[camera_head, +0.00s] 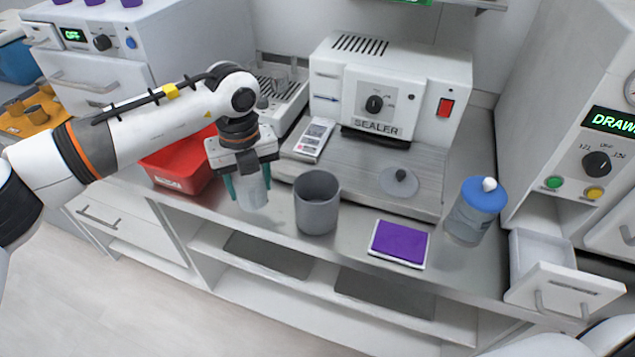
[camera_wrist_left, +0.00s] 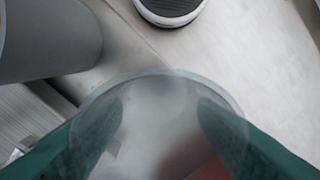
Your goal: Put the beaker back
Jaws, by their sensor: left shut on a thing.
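A clear glass beaker (camera_head: 254,189) is held upright between the green fingers of my left gripper (camera_head: 249,186), just above or at the steel counter's front edge. In the left wrist view the beaker's round rim (camera_wrist_left: 160,74) shows between the two green fingers. A grey cup (camera_head: 317,204) stands on the counter just right of the gripper; it also shows at the top left of the left wrist view (camera_wrist_left: 50,38). I cannot tell whether the beaker's base touches the counter. My right gripper is not in view.
A red bin (camera_head: 178,166) stands left of the gripper. Behind are a white sealer (camera_head: 387,95) and a drying tray with glassware (camera_head: 283,100). To the right are a purple pad (camera_head: 399,243), a blue-lidded jar (camera_head: 473,212) and an open drawer (camera_head: 565,285).

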